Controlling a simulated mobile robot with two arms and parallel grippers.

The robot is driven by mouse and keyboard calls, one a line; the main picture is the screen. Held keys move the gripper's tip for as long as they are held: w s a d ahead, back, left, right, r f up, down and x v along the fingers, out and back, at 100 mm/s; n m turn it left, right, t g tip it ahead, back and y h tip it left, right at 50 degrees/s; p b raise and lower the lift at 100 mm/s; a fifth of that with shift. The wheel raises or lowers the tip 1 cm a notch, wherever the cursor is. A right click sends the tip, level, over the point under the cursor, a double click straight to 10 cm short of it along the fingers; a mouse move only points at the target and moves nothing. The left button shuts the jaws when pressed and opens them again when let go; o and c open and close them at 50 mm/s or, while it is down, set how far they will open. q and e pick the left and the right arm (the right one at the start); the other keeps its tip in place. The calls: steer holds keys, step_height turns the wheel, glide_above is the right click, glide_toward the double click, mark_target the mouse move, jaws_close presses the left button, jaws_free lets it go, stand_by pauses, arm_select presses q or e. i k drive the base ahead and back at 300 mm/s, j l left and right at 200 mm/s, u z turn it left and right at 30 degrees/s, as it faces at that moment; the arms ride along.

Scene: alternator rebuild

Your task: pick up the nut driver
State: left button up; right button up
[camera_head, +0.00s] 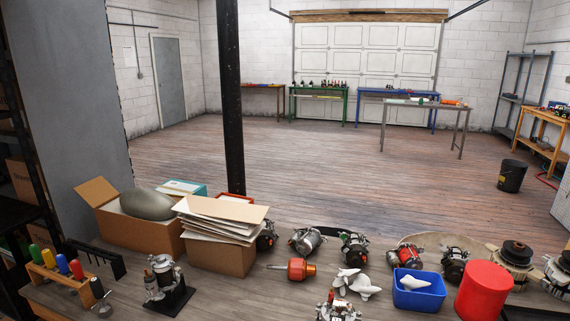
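Several tools with green, yellow, blue, red and black handles stand upright in a wooden rack (58,277) at the left end of the near bench. The nut driver may be one of these, such as the blue-handled tool (62,264) or the red-handled tool (76,269); I cannot tell which. Their lower ends are hidden by the rack. Neither of my grippers is in view.
Right of the rack stand a metal device on a black base (165,285) and open cardboard boxes (218,256). Several alternators, an orange-red object (296,269), a blue bin (418,292) and a red cylinder (484,291) crowd the right. A black post (231,100) rises behind.

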mark_target(76, 266)
steer(key=u, duration=1.35)
steer(key=i+j+u, duration=0.25)
steer(key=i+j, duration=0.45)
steer(key=i, duration=0.2)
